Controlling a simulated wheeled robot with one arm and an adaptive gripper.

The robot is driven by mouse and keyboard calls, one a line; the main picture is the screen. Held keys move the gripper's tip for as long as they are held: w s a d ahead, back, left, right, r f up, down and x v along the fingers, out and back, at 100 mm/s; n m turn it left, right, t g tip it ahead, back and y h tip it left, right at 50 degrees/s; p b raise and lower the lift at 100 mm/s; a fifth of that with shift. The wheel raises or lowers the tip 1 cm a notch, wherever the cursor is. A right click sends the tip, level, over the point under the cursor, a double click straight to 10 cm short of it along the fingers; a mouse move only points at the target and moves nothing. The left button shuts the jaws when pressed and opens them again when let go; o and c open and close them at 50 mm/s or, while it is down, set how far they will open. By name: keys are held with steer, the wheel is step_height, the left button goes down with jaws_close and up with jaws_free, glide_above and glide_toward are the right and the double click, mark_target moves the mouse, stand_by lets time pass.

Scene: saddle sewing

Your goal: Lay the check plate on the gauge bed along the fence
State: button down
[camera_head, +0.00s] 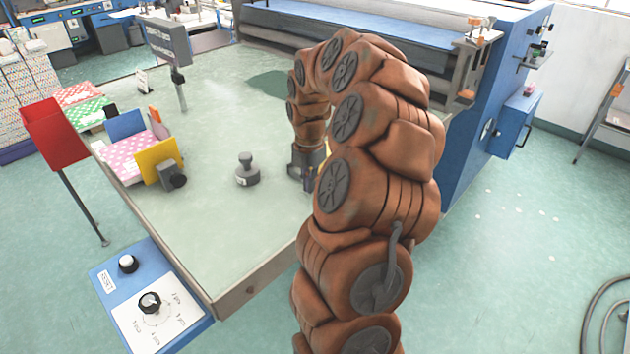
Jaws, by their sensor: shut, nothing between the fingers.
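My arm arches over the pale green table, and my gripper (308,184) points down near the table's right side. It is shut and empty. My arm's thick brown links hide part of it and the table behind it. A small bit of yellow shows beside the gripper, and I cannot tell what it is. I cannot clearly make out the check plate, the gauge bed or its fence. A pink dotted block (132,157) at the table's left has an upright blue panel (126,125) and a yellow panel (160,162) around it.
A grey knobbed weight (247,171) stands on the table (215,230) left of my gripper. A grey display on a post (170,42) stands at the back left. A red bin (53,131) and a blue control box (150,300) flank the table. A blue machine (480,110) stands behind my arm.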

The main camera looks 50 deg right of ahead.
step_height(320, 180, up, 10)
steer(key=b, duration=0.2)
steer(key=shift+a, duration=0.15)
stand_by(0.4)
steer(key=s+a+m, duration=0.3)
steer(key=a, duration=0.8)
steer(key=s+a+m, duration=0.3)
steer(key=a+m, duration=0.1)
steer(key=a, duration=0.6)
steer(key=s+a+f+m+g, duration=0.1)
steer(key=s+a+f+m, duration=0.2)
steer(key=s+a+m, duration=0.2)
steer(key=s+a+f+m, duration=0.4)
steer(key=s+m, duration=0.3)
steer(key=s, duration=0.5)
steer(key=shift+s+a+f+g, duration=0.3)
steer(key=shift+a+g, duration=0.1)
steer(key=shift+a, duration=0.3)
steer(key=shift+d+m, duration=0.1)
steer(key=shift+m, duration=0.2)
